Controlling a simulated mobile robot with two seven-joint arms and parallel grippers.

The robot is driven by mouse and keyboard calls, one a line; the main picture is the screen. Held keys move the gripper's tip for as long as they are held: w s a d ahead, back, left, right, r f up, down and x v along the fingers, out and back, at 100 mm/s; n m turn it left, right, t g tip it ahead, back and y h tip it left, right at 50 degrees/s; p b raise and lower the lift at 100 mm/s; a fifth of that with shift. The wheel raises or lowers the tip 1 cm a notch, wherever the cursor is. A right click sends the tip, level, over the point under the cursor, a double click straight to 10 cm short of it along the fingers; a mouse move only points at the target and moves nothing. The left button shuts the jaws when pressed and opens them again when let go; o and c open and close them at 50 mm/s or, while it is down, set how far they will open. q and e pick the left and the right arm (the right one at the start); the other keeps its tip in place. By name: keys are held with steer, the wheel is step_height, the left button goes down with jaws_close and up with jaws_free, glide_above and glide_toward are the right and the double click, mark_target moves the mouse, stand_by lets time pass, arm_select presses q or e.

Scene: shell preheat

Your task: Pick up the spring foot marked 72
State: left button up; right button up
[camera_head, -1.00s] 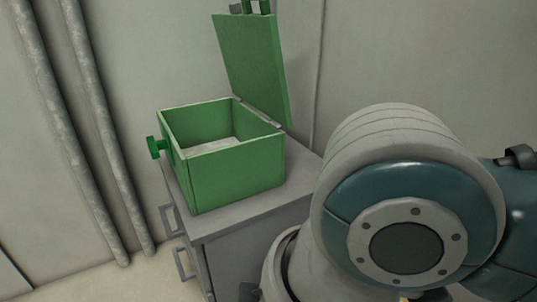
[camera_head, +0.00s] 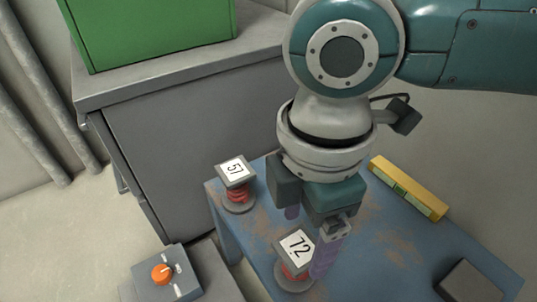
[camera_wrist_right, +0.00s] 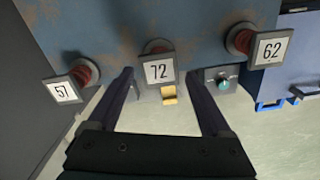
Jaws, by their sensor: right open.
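The spring foot marked 72 (camera_head: 297,245) stands on the blue table, a red coil under a square grey top with a white label. In the right wrist view, the spring foot marked 72 (camera_wrist_right: 158,68) shows between and beyond the two fingers. My right gripper (camera_head: 310,240) is open and empty, pointing down above the table beside this spring foot; one finger partly overlaps its right side in the head view. I cannot tell whether they touch. In the right wrist view my right gripper (camera_wrist_right: 160,90) has its fingers spread to either side. My left gripper is not in view.
Spring foot 57 (camera_head: 236,182) stands at the table's (camera_head: 378,262) far left; spring foot 62 (camera_wrist_right: 268,48) shows in the wrist view. A yellow spirit level (camera_head: 408,188) and a dark block (camera_head: 468,282) lie right. A control box (camera_head: 167,275) and grey cabinet (camera_head: 185,130) stand left.

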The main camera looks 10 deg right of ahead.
mark_target(301, 251)
step_height(301, 251, down, 2)
steer(key=shift+s+b, duration=0.1)
steer(key=shift+b, duration=0.3)
step_height(301, 251, down, 6)
steer(key=b, duration=0.4)
steer(key=shift+r, duration=0.25)
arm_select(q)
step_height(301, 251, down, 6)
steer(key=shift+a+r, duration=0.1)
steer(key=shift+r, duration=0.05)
arm_select(e)
steer(key=shift+r, duration=0.1)
steer(key=shift+c, duration=1.3)
jaws_close()
